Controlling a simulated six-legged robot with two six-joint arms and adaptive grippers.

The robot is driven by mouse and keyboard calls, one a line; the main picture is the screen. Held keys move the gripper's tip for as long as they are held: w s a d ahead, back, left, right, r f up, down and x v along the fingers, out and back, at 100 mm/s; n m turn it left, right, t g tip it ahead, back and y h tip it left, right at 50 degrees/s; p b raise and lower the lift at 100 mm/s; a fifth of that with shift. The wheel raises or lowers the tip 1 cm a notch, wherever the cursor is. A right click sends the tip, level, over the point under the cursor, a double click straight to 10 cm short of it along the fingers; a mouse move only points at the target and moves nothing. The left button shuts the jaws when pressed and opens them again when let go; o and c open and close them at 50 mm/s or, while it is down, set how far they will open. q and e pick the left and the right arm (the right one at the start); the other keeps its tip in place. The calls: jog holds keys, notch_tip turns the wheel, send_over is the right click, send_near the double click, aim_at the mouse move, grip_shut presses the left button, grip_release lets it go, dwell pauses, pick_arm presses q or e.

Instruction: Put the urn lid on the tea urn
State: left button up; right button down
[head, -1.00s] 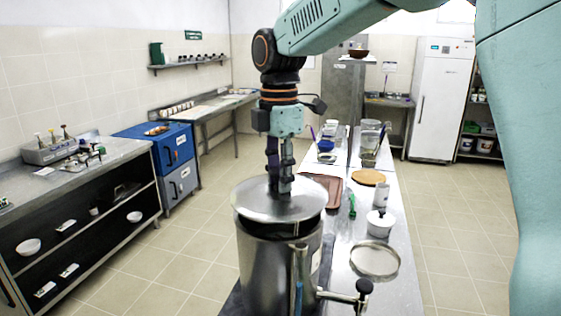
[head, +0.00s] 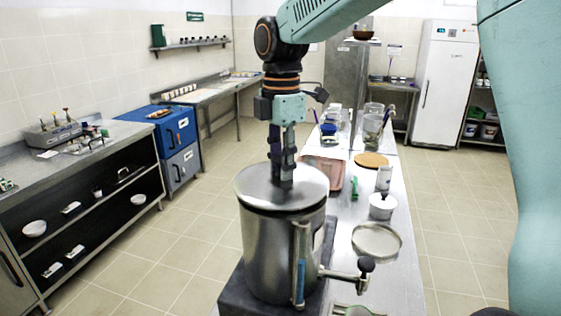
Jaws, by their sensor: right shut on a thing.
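The tea urn (head: 268,253) is a tall steel cylinder with a tap and a blue-tinted sight tube at its front. It stands on a dark base on the steel counter. The urn lid (head: 256,189) is a round steel disc lying over the urn's mouth, close to level. Whether it is fully seated all round cannot be told. My right gripper (head: 281,184) points down from above, shut at the lid's centre. The lid's handle is hidden between the fingers. My left gripper is not in view.
On the counter right of the urn are a round steel dish (head: 376,241), a white lidded pot (head: 382,207), a wooden board (head: 371,160) and a pinkish tray (head: 328,173). A side bench (head: 75,160) stands left across open floor.

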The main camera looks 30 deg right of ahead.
jog(key=shift+s+d+r, duration=0.1)
jog(key=shift+s+r, duration=0.1)
jog(key=shift+s, duration=0.25)
jog(key=shift+s+d+r, duration=0.1)
jog(key=shift+s+r, duration=0.05)
jog(key=shift+s, duration=0.25)
jog(key=shift+w+f+p, duration=0.3)
jog(key=shift+w, duration=0.3)
jog(key=shift+s+r, duration=0.3)
jog(key=shift+s, duration=0.5)
jog(key=shift+w+f, duration=0.2)
jog(key=shift+w, duration=0.3)
jog(key=shift+w+f, duration=0.2)
jog(key=shift+w, duration=0.25)
jog(key=shift+s, duration=0.3)
jog(key=shift+w+a+f, duration=0.1)
jog(key=shift+w+f, duration=0.1)
jog(key=shift+w, duration=0.25)
jog(key=shift+w+a+f, duration=0.1)
jog(key=shift+w+f, duration=0.05)
jog(key=shift+w, duration=0.3)
jog(key=shift+s+d+r, duration=0.1)
jog(key=shift+s+r, duration=0.1)
jog(key=shift+s, duration=0.3)
jog(key=shift+w+f, duration=0.3)
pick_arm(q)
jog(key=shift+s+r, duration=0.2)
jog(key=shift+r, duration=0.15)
pick_arm(e)
jog(key=shift+s, duration=0.35)
